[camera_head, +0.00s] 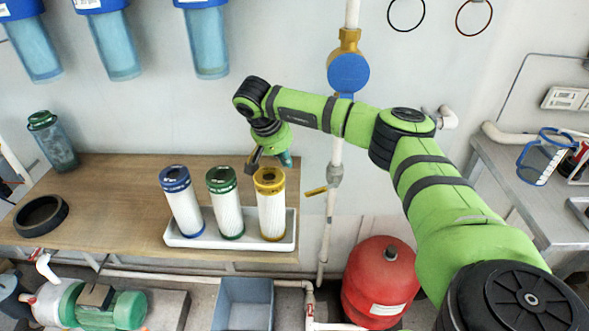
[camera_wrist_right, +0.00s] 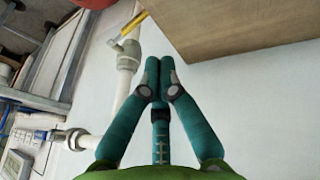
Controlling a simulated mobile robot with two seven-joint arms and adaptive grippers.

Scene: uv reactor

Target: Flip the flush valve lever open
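The flush valve (camera_head: 334,174) is a grey fitting on the white vertical pipe, right of the wooden bench. Its yellow lever (camera_head: 316,191) sticks out to the left, nearly level and slightly tilted. The valve (camera_wrist_right: 127,52) and the yellow lever (camera_wrist_right: 134,23) also show at the upper left of the right wrist view. My right gripper (camera_head: 287,159) is left of the valve and above the lever, near the wall, apart from both. In the wrist view its teal fingers (camera_wrist_right: 158,66) meet at the tips with nothing between them. My left gripper is out of view.
A white tray (camera_head: 185,240) with blue, green and yellow-capped filters stands on the bench (camera_head: 110,180), close to my right gripper. A blue round meter (camera_head: 348,72) sits higher on the pipe. A red tank (camera_head: 385,275) stands below right. The wall around the valve is clear.

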